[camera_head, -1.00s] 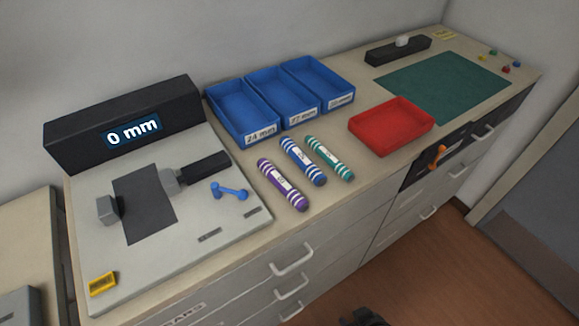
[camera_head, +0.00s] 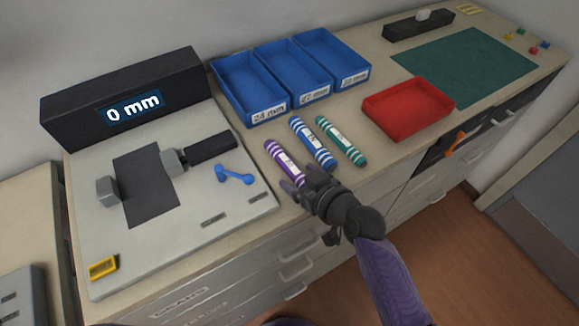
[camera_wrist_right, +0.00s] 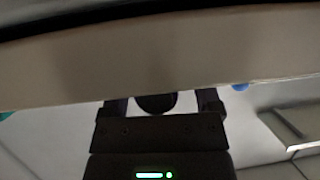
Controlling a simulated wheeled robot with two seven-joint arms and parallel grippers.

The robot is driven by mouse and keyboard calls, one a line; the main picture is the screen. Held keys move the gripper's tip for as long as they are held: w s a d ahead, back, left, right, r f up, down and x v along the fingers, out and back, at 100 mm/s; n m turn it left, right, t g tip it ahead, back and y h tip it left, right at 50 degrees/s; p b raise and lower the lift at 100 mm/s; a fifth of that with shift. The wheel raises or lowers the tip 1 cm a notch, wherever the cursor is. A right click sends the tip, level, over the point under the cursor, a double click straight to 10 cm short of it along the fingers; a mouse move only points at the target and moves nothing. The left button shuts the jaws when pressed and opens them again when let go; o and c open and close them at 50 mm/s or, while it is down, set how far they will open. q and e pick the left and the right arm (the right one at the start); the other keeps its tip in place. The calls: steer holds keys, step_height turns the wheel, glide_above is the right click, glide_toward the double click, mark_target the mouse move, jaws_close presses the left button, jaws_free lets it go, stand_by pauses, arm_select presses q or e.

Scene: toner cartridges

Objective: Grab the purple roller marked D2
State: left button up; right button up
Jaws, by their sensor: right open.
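The purple roller (camera_head: 284,160) with white stripes and a white label lies on the counter, leftmost of three rollers. Its label is too small to read surely. A blue roller (camera_head: 311,141) and a green roller (camera_head: 341,141) lie to its right. My right gripper (camera_head: 301,183) is open at the counter's front edge, at the near end of the purple roller, and partly hides that end. I cannot tell whether it touches the roller. In the right wrist view the fingers (camera_wrist_right: 160,100) are apart, with a dark rounded shape between them. My left gripper is not in view.
Three blue bins (camera_head: 250,117) stand behind the rollers, and a red tray (camera_head: 449,105) stands to the right. A measuring device with a "0 mm" display (camera_head: 134,107) and a blue dumbbell-shaped piece (camera_head: 235,176) are on the left. A green mat (camera_head: 465,65) lies at far right.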

steer(key=shift+c, duration=0.7)
jaws_close()
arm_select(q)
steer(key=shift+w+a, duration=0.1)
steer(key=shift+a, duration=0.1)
